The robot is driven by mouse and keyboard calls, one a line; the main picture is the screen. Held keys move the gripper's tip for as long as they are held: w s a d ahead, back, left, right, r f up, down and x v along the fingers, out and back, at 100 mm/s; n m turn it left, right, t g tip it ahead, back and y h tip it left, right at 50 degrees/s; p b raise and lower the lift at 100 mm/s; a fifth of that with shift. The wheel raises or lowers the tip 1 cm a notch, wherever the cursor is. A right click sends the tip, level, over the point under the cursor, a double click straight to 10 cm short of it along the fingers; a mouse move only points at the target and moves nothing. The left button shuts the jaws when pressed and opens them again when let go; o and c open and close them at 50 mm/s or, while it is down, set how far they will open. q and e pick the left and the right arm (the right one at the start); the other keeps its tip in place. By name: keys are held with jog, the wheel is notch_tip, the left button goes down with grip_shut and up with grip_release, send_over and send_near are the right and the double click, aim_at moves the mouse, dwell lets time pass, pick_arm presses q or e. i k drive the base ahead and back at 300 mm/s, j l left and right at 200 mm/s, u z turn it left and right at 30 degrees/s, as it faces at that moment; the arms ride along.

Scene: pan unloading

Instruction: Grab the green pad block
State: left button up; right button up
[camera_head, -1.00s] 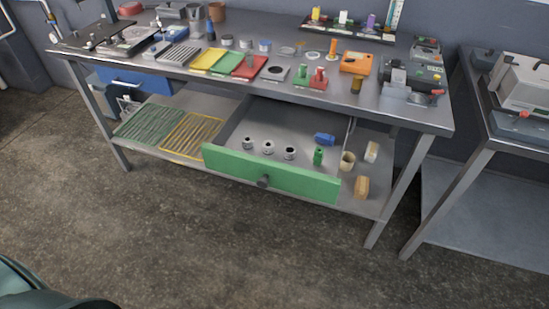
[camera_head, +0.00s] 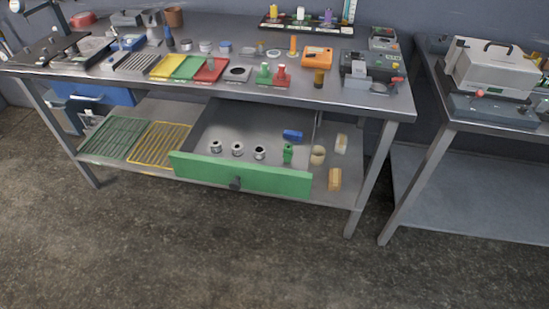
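Several green things are in view. A small green block with an upright knob (camera_head: 264,74) stands on the workbench top, left of a similar red one (camera_head: 281,76). A flat green pad (camera_head: 189,67) lies on the top between a yellow pad (camera_head: 168,66) and a red pad (camera_head: 211,70). A small upright green object (camera_head: 288,153) stands in the open drawer. I cannot tell which one is the green pad block. Neither of my grippers is in view.
The open drawer's green front (camera_head: 240,175) sticks out below the workbench top (camera_head: 215,90). The drawer holds three metal cups and a blue block (camera_head: 293,134). A second table (camera_head: 484,110) stands at the right. The floor (camera_head: 200,250) in front is clear.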

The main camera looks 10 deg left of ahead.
aim_at(287, 153)
jog(key=l+u, duration=0.15)
jog(key=u, duration=0.2)
jog(key=i+l+u, duration=0.1)
jog(key=u, duration=0.3)
jog(key=i+l+u, duration=0.2)
jog(key=l, duration=0.55)
jog(key=l+u, duration=0.25)
jog(key=l, duration=1.05)
